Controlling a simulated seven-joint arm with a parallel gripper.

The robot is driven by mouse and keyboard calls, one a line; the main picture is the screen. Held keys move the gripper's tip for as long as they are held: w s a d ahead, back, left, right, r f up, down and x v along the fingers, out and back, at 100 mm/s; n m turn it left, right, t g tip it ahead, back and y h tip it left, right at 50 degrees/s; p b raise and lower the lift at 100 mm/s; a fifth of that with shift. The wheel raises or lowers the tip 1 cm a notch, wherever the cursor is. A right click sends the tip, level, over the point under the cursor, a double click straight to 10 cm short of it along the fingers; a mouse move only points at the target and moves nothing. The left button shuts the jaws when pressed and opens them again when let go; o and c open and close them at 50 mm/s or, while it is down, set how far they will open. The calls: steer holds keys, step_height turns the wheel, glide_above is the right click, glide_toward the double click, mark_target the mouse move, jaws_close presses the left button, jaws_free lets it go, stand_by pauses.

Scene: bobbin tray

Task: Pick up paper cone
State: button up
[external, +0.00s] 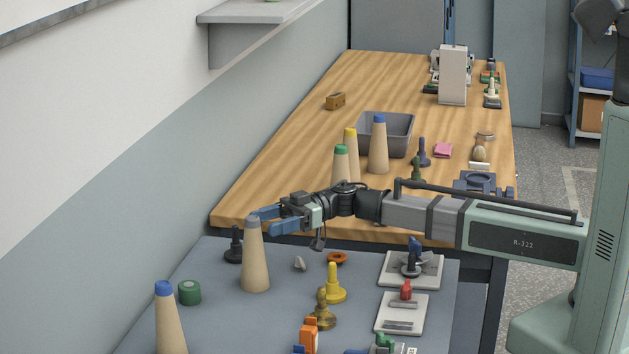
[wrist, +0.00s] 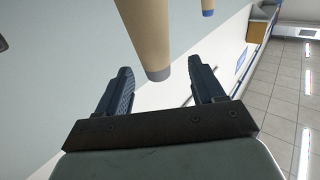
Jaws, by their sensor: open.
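A tan paper cone with a grey tip (external: 256,265) stands upright on the grey-blue table (external: 213,275). My gripper (external: 262,223) is open and level at the height of its tip, with the blue fingers pointing left. In the wrist view the same cone (wrist: 146,35) reaches down between the spread fingers of my gripper (wrist: 159,66), with visible gaps on both sides. I cannot tell exactly how far its tip lies between the fingers. A blue-tipped cone (external: 171,325) stands at the front left. Green-tipped (external: 341,168), yellow-tipped (external: 351,148) and blue-tipped (external: 379,150) cones stand on the wooden table.
A black pawn-like piece (external: 235,245), a green roll (external: 190,292), a small grey stone (external: 299,264), an orange ring (external: 337,258) and a yellow piece (external: 333,285) are around the cone. White plates (external: 428,283) lie to the right. A grey bin (external: 402,125) sits farther back.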

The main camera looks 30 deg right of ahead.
mark_target(253, 225)
steer(key=a, duration=0.4)
steer(key=shift+w+a, duration=0.1)
steer(key=shift+a, duration=0.1)
jaws_close()
stand_by(0.4)
steer(key=shift+r, duration=0.1)
